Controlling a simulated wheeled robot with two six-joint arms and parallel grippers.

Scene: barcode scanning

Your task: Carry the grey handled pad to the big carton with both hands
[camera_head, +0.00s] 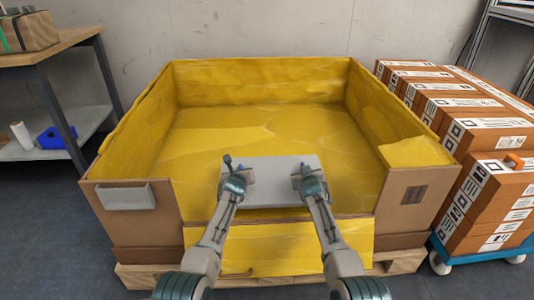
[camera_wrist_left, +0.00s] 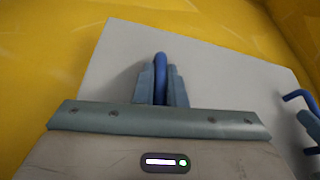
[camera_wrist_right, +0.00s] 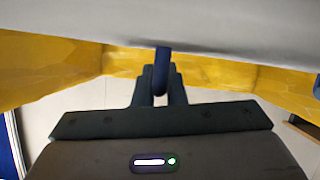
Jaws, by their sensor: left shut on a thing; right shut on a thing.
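The grey pad (camera_head: 270,170) is a flat light-grey board with blue handles, held over the open front of the big carton (camera_head: 408,205). The carton is brown outside, lined in yellow, and looks empty inside. My left gripper (camera_head: 235,172) is shut on a blue handle (camera_wrist_left: 160,70) at the pad's left part. The pad also shows in the left wrist view (camera_wrist_left: 120,70). My right gripper (camera_head: 304,172) is shut on the other blue handle (camera_wrist_right: 161,68) at the pad's right part. In the right wrist view the pad (camera_wrist_right: 230,30) is seen close, nearly edge-on. I cannot tell whether its underside touches the carton.
The carton stands on a wooden pallet (camera_head: 400,262), its front cut low, with a yellow flap (camera_head: 285,250) hanging down. Stacked labelled boxes (camera_head: 490,135) stand on a blue trolley (camera_head: 500,254) at the right. A workbench (camera_head: 50,45) stands at the left. A grey plate (camera_head: 125,197) is on the carton's front left.

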